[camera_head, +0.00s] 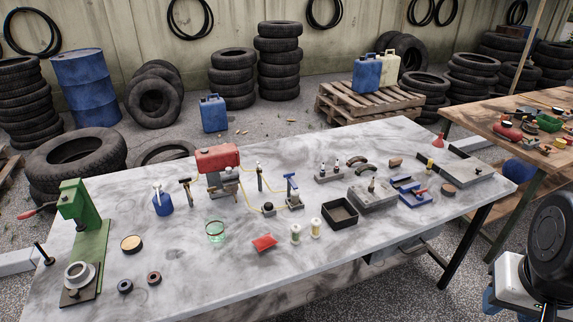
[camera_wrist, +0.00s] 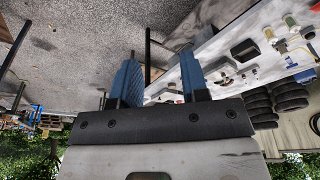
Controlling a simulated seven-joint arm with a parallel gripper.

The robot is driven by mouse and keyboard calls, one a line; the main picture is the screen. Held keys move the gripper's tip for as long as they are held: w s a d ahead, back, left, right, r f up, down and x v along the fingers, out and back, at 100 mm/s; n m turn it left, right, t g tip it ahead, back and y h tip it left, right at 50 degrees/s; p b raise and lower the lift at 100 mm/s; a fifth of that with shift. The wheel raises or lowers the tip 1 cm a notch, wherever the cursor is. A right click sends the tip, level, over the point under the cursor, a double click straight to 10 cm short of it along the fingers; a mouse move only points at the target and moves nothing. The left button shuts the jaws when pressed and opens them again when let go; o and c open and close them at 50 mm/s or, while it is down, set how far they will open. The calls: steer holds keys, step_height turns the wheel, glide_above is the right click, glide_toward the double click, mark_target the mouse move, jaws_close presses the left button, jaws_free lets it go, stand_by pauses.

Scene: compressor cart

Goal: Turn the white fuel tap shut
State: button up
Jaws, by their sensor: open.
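On the grey-white bench a red fuel tank (camera_head: 217,158) sits on a small engine-like unit. Yellow lines run from it past an upright dark post (camera_head: 260,178) to a small fitting (camera_head: 268,209) and a blue-topped upright fitting (camera_head: 291,187). I cannot tell which small fitting is the white fuel tap; none shows a clear white handle at this size. My gripper shows in the wrist view (camera_wrist: 160,82) with two blue fingers apart and nothing between them. It is off the right end of the bench, far from the tank and lines.
The bench (camera_head: 330,245) also carries a green press (camera_head: 85,235), a black tray (camera_head: 340,213), a grey metal block (camera_head: 372,195), a green glass (camera_head: 215,230) and a red piece (camera_head: 264,242). A wooden table (camera_head: 470,122) stands at right.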

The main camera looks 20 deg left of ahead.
steer(key=shift+c, duration=0.3)
steer(key=w+a+r+n, duration=0.1)
steer(key=w+a+r, duration=0.25)
steer(key=w, duration=0.55)
steer(key=w+a+r+n, duration=0.1)
steer(key=w+a+r, duration=0.1)
steer(key=w+a, duration=0.45)
steer(key=w+a+n+g, duration=0.1)
steer(key=w+a+n, duration=0.2)
steer(key=w+a, duration=1.25)
steer(key=w+a+f+n+g, duration=0.1)
steer(key=w+a+f, duration=0.2)
steer(key=w+a, duration=0.45)
steer(key=w+a+f+n, duration=0.1)
steer(key=w+a+f, duration=0.3)
steer(key=a, duration=0.6)
steer(key=w+a+f, duration=0.1)
steer(key=a+f, duration=0.2)
steer(key=a, duration=0.4)
steer(key=w+a+f+n, duration=0.1)
steer(key=a+f, duration=0.3)
steer(key=a, duration=0.3)
steer(key=w+a+f+n, duration=0.1)
steer(key=a+f, duration=0.2)
steer(key=a, duration=0.4)
steer(key=shift+a+f+g, duration=0.1)
steer(key=shift+f+g, duration=0.2)
steer(key=shift+a+f, duration=0.2)
steer(key=shift+a, duration=0.1)
